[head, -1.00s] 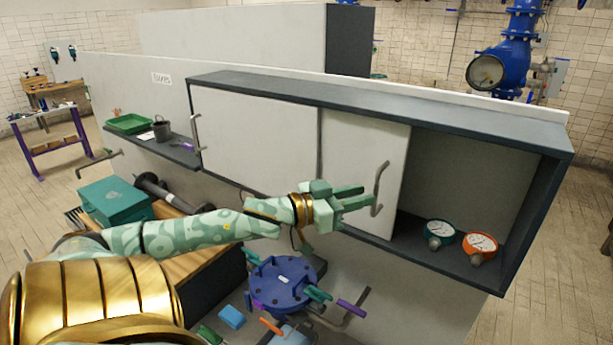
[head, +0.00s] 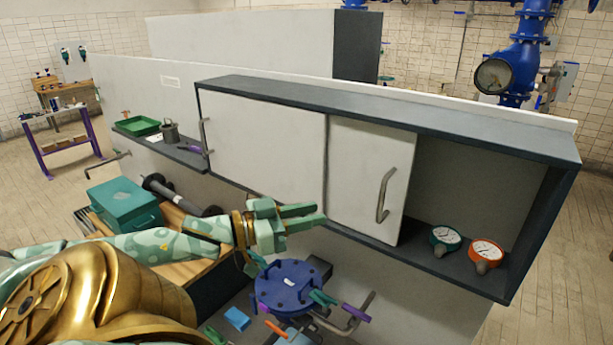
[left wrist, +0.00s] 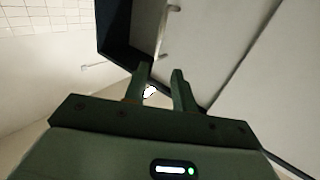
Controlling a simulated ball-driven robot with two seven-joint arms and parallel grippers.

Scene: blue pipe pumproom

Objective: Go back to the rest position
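My left gripper (head: 316,216) is in front of the wall cabinet (head: 375,103), below its left sliding door (head: 265,140). Its two fingers point right with a gap between them and nothing in it. In the left wrist view the fingers (left wrist: 161,72) also stand apart and empty. The right sliding door (head: 355,160) has a grey bar handle (head: 384,195), clear of the gripper. The cabinet's right part is open, with a green gauge (head: 445,236) and an orange gauge (head: 486,251) inside. My right gripper is out of view.
A blue flange (head: 287,284) with clamps and tools lies below the gripper. A teal toolbox (head: 124,203) stands on the wooden bench to the left. A side shelf (head: 186,154) holds a green tray (head: 137,126) and a grey pot (head: 169,131).

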